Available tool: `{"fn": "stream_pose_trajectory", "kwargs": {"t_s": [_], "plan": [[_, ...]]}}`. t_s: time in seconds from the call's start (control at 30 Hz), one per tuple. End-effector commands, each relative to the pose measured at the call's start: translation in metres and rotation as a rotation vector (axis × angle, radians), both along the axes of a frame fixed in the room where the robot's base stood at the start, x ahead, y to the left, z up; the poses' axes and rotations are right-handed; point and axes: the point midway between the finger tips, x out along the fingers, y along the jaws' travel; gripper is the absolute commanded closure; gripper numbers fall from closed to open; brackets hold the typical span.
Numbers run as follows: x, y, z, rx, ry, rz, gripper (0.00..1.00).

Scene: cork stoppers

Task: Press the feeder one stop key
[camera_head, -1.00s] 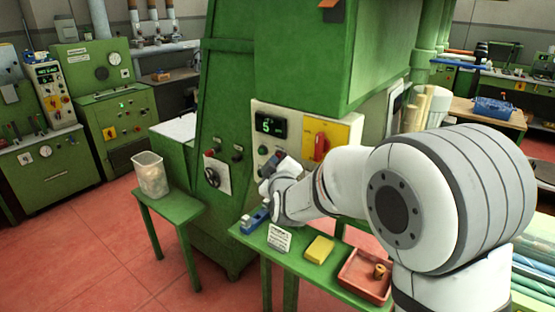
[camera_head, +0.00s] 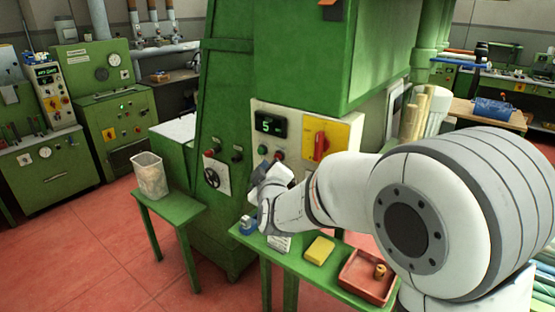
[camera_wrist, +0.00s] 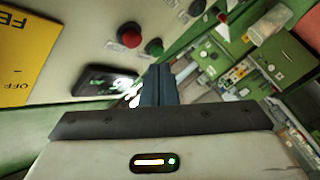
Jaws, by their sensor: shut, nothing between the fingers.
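The cream control panel (camera_head: 290,122) on the green machine carries a lit display (camera_head: 270,124), a green key (camera_head: 262,150) and a red key (camera_head: 278,154). In the wrist view the red key (camera_wrist: 129,35) sits nearer the yellow plate, and the green key (camera_wrist: 153,47) lies beyond the fingertips. Which feeder the panel belongs to cannot be read in full. My gripper (camera_head: 262,178) is just below the keys in the head view. In the wrist view my gripper (camera_wrist: 158,72) is shut and empty, its fingertips apart from the red key.
A yellow plate with a red rotary switch (camera_head: 320,145) is right of the keys. Below, a green table holds a blue object (camera_head: 247,226), a yellow block (camera_head: 319,250) and a red tray (camera_head: 350,283). A clear bin (camera_head: 150,175) stands left.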

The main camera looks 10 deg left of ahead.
Motion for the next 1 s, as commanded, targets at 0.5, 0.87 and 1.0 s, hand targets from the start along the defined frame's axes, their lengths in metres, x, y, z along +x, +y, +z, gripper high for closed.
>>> {"fn": "stream_pose_trajectory", "kwargs": {"t_s": [0.5,0.87,1.0], "plan": [[-0.028,0.011,0.0,0.0,0.0,0.0,1.0],[-0.027,0.011,0.0,0.0,0.001,0.001,1.0],[-0.027,0.008,0.0,0.004,0.011,-0.001,1.0]]}}
